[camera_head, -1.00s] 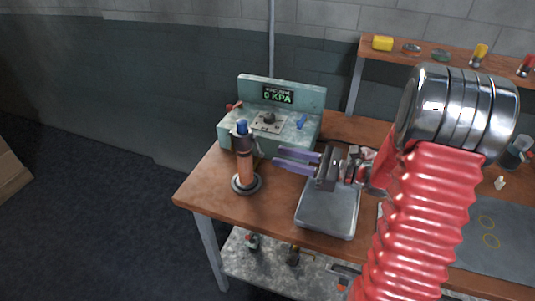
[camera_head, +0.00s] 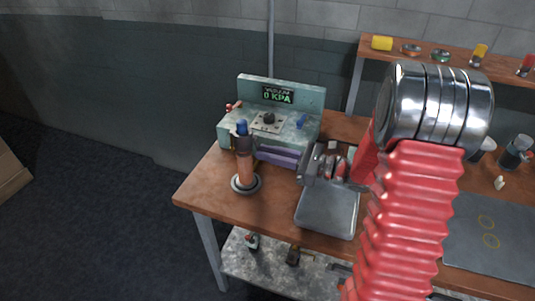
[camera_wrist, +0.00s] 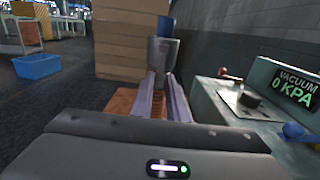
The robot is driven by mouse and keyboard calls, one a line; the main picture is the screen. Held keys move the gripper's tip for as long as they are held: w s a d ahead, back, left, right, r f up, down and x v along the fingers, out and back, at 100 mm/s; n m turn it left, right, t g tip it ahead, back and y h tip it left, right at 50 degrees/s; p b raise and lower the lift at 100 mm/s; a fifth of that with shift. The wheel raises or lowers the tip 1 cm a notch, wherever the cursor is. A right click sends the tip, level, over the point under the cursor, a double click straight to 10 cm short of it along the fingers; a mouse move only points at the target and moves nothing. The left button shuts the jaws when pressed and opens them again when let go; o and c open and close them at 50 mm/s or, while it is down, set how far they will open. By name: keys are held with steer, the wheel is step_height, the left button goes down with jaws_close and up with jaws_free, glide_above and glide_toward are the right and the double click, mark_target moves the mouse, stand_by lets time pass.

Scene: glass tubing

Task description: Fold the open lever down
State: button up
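A teal vacuum box (camera_head: 310,96) with a "0 KPA" display stands at the back of the bench. It has a red lever (camera_head: 233,107) on its left, a black knob (camera_head: 269,118) in the middle and a blue lever (camera_head: 301,121) on its right. I cannot tell which one is the open lever. My gripper (camera_head: 258,153), with two purple fingers, is open. It points left at an upright orange column (camera_head: 245,168) with a grey collar and blue top. In the wrist view, its fingertips (camera_wrist: 161,80) reach the grey collar (camera_wrist: 162,54); contact is unclear.
A grey tray (camera_head: 327,210) lies on the wooden bench below my gripper. A dark mat (camera_head: 490,240) and small glassware are to the right. A shelf (camera_head: 450,61) with small coloured items is at the back right.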

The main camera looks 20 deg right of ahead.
jaws_close()
steer(key=shift+a+f, duration=0.1)
steer(key=shift+w+a+f+t+y, duration=0.25)
steer(key=shift+t+y, duration=0.25)
steer(key=shift+y, duration=0.2)
steer(key=shift+w+a+f+t+y, duration=0.25)
steer(key=shift+t+y, duration=0.25)
steer(key=shift+y, duration=0.2)
steer(key=shift+o, duration=2.1)
jaws_free()
